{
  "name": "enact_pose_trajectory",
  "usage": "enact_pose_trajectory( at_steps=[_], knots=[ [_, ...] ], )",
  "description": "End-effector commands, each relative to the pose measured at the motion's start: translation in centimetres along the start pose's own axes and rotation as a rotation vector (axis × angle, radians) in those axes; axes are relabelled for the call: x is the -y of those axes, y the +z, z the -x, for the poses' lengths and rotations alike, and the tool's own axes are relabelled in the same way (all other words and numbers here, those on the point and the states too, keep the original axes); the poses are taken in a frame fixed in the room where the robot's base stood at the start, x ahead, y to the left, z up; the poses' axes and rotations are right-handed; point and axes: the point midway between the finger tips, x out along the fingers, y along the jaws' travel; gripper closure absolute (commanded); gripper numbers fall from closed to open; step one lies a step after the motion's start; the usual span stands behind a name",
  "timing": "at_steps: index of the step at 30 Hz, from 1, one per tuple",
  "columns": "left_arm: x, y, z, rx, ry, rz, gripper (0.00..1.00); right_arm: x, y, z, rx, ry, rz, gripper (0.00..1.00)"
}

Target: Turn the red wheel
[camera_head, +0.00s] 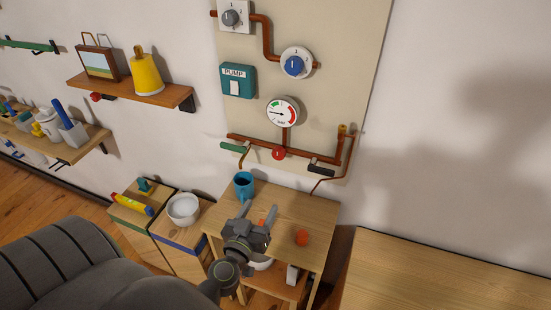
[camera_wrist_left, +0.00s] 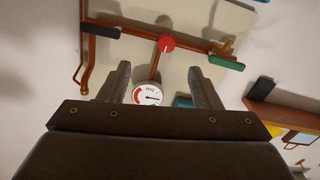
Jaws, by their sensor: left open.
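The small red wheel (camera_head: 278,154) sits on the copper pipe low on the beige wall panel, below the gauge (camera_head: 283,111). In the left wrist view, which is upside down, the red wheel (camera_wrist_left: 167,43) shows beyond and roughly between the fingertips. My left gripper (camera_head: 257,212) is open over the small wooden table, lower than the wheel and apart from it. In the wrist view the gripper (camera_wrist_left: 159,70) has nothing between its fingers. My right gripper is not in view.
A green-handled lever (camera_head: 234,147) and a black-handled lever (camera_head: 321,169) flank the wheel. A blue mug (camera_head: 244,186) and an orange object (camera_head: 302,237) stand on the table (camera_head: 318,214). Above are a pump switch (camera_head: 238,81) and a blue knob (camera_head: 295,66).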

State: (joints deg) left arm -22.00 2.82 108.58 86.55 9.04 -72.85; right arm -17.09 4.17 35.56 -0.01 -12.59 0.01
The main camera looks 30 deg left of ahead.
Motion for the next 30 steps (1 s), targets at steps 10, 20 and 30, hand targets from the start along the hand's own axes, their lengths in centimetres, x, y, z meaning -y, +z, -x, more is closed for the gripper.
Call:
enact_pose_trajectory(
  at_steps=[10, 20, 30],
  knots=[
    [0.7, -2.4, -1.5, -0.041, -0.055, 0.027, 0.42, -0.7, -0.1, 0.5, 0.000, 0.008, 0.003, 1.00],
    [1.0, -2.5, -7.7, -0.041, -0.053, 0.027, 0.42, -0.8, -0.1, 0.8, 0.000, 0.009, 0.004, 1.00],
    [1.4, -2.6, -14.3, -0.040, -0.054, 0.027, 0.42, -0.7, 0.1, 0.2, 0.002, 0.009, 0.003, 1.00]
  ],
)
